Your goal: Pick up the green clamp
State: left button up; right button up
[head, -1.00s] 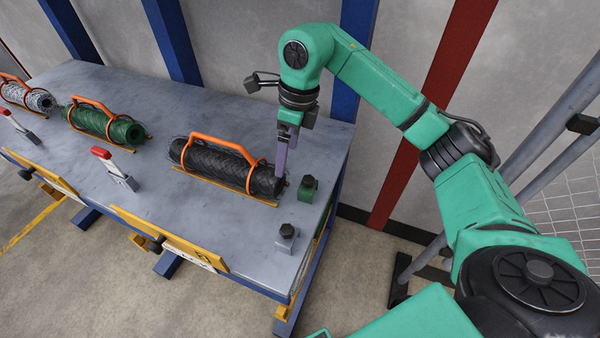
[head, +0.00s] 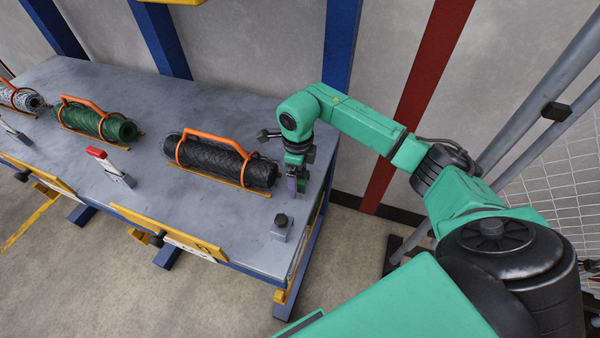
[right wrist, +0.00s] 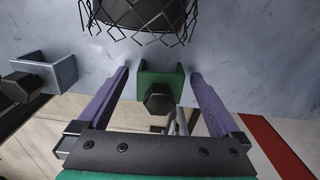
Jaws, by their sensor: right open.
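The green clamp (right wrist: 172,78), with a dark hexagonal knob, stands near the right end of the workbench. In the right wrist view it lies between the two purple fingers of my right gripper (right wrist: 160,73), with a gap on each side. The fingers are open and not closed on it. In the head view my right gripper (head: 297,186) is down at the bench's right end and hides most of the clamp. My left gripper is in neither view.
A roll of black mesh (head: 222,160) with an orange handle lies just left of the gripper. A grey clamp (head: 281,228) stands nearer the front edge. A green roll (head: 105,122) and a red-handled toggle clamp (head: 112,166) are farther left on the workbench (head: 140,225).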

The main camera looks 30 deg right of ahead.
grip_shut()
